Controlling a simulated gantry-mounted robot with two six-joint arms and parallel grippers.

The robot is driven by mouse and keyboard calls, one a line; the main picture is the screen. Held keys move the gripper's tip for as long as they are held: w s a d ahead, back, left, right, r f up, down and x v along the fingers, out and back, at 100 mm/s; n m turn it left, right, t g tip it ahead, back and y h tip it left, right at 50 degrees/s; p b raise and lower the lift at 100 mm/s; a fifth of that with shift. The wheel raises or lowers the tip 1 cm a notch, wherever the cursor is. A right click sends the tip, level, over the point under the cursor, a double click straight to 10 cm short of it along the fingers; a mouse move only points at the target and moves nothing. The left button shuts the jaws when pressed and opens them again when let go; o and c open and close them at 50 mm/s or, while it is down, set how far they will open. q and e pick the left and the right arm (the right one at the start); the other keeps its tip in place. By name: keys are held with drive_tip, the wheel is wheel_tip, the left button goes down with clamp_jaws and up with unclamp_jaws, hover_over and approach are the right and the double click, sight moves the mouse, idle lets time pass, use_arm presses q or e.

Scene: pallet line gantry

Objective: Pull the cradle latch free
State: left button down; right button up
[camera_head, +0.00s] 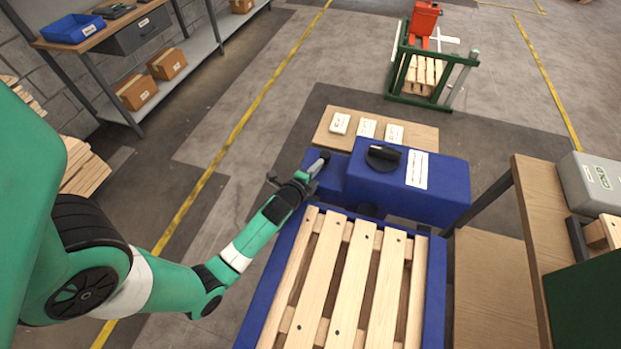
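A blue cradle (283,268) holds a slatted wooden pallet (345,275). A blue housing (440,195) stands at its far end, with a black knob (383,158) and a white label on top. A grey cylindrical handle with a dark tip (317,166), which looks like the latch, sticks out at the housing's left end. My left gripper (302,181) is at the near end of this handle, close to or touching it. The fingers are small and dark, so whether they are closed on it is unclear. My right gripper is not in view.
A wooden board with white labelled cards (340,124) lies behind the housing. A wooden bench (534,215) with a grey case (592,190) stands at right. Shelving with a blue bin (73,29) and cartons is at upper left. A green-framed pallet truck (426,75) stands farther back.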

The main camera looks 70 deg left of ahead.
use_arm(q)
drive_tip(key=p+v, duration=0.2)
drive_tip(key=v, duration=0.9)
drive_tip(key=shift+s+d, duration=0.2)
